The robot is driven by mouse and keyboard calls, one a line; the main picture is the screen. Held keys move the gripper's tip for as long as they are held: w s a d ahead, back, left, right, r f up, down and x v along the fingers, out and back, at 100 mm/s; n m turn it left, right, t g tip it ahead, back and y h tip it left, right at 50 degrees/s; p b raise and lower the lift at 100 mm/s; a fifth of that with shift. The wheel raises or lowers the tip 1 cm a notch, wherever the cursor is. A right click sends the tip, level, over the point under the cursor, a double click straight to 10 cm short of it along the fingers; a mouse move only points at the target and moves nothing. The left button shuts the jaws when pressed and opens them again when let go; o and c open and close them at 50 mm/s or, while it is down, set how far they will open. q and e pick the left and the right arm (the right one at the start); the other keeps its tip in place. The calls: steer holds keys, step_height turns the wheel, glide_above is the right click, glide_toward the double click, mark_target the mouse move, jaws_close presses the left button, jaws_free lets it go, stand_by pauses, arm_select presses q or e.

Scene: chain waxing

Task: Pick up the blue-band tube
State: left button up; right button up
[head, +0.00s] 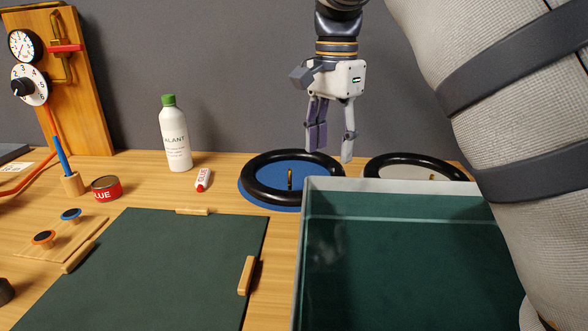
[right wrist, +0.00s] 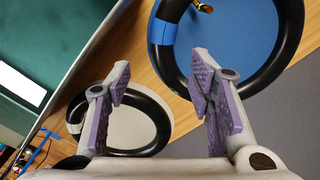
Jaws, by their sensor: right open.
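A black ring-shaped tube (head: 249,182) lies flat on a round blue mat (head: 242,196) at the back of the table. In the right wrist view this tube (right wrist: 290,48) carries a blue band (right wrist: 161,32), and a brass valve stem points inward. My right gripper (head: 331,145) hangs above and a little to the right of it, fingers down, open and empty. In the right wrist view its two purple-padded fingers (right wrist: 160,78) stand apart with nothing between them. A second black tube (head: 375,165) lies on a pale round mat. My left gripper is not in view.
A large open-topped tank (head: 312,184) with a green inside stands right in front of the tubes. A green mat (head: 170,260) with wooden stops lies left of it. A white bottle (head: 175,140), small glue tube (head: 203,180) and red tin (head: 106,190) stand left. A grey wall rises behind.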

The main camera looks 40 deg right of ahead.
steer(key=f, duration=0.8)
steer(key=shift+w+a+f, duration=0.15)
steer(key=shift+a+f, duration=0.05)
steer(key=shift+f, duration=0.1)
jaws_close()
